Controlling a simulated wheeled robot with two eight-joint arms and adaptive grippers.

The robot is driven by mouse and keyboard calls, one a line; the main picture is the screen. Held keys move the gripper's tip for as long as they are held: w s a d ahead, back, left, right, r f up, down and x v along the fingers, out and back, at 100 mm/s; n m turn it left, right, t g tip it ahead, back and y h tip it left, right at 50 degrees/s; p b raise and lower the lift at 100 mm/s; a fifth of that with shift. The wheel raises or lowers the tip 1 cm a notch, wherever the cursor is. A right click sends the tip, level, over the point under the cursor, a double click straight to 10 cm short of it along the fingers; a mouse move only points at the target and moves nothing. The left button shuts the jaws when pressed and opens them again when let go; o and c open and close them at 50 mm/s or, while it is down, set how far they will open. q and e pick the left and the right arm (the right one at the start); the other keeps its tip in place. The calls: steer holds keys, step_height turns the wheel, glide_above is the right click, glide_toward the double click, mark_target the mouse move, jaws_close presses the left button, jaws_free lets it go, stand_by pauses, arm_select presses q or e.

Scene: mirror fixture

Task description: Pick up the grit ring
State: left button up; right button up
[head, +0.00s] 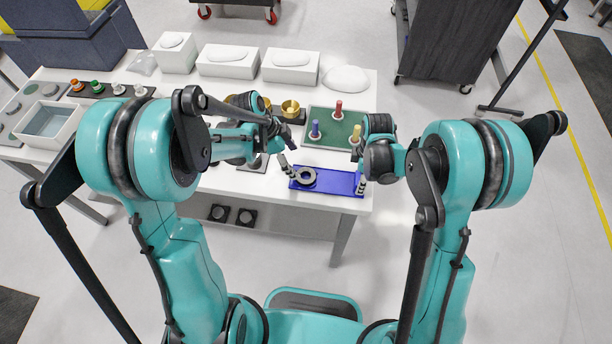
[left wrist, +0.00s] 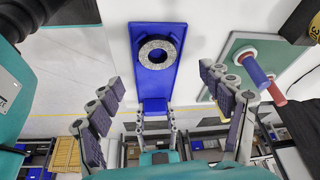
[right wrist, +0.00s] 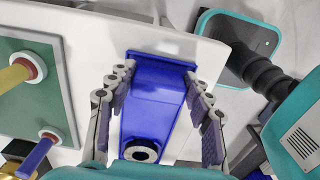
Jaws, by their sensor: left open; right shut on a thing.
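The grit ring (head: 305,176) is a speckled grey ring lying flat near the left end of a blue tray (head: 335,182) at the table's front right. In the left wrist view the ring (left wrist: 157,52) shows whole, ahead of and between the spread fingers. My left gripper (head: 288,171) is open and empty, beside the ring at the tray's left end. My right gripper (head: 361,184) is shut on the blue tray at its right end. In the right wrist view its fingers lie along both sides of the tray (right wrist: 155,95), and the ring (right wrist: 142,150) is partly hidden at the bottom.
White boxes (head: 228,61) line the back edge. The tray lies near the table's front edge.

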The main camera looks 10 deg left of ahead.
mark_target(308, 178)
arm_select(q)
steer(key=x, duration=0.8)
steer(key=shift+s+d, duration=0.1)
steer(key=shift+d, duration=0.05)
steer(key=shift+r, duration=0.1)
steer(key=c, duration=1.5)
